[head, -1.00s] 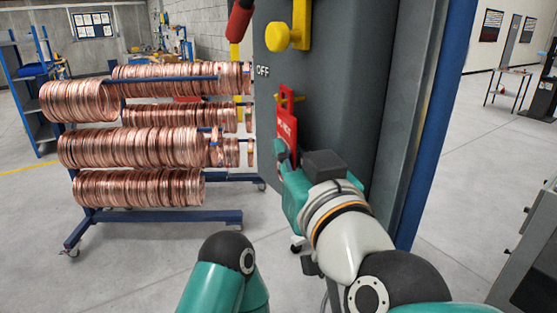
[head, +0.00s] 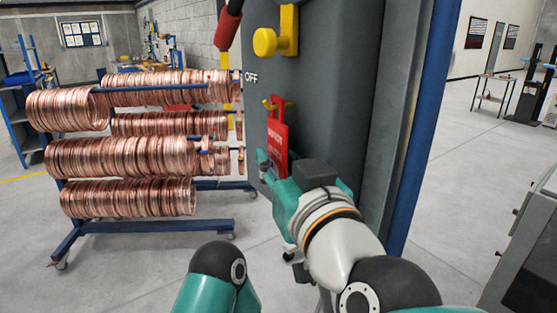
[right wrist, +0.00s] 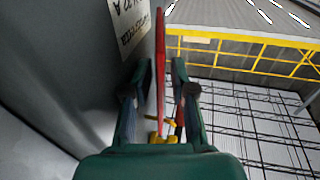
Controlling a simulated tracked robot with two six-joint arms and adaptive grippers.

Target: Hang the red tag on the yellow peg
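The red tag (head: 278,140) is upright against the front of the grey cabinet. Its top loop is at the small yellow peg (head: 267,103), which appears to pass through it. In the right wrist view the tag (right wrist: 160,70) is seen edge-on, with a yellow peg part (right wrist: 160,138) near its lower end in the picture. My right gripper (head: 275,172) is at the tag's lower part. In the right wrist view its two fingers (right wrist: 161,85) stand either side of the tag with gaps, so it is open. My left gripper is out of view.
The grey cabinet (head: 340,100) carries a large yellow knob (head: 268,42) and a red-gripped handle (head: 229,27) above the peg. A blue rack (head: 140,222) with copper coils (head: 125,157) stands at the left.

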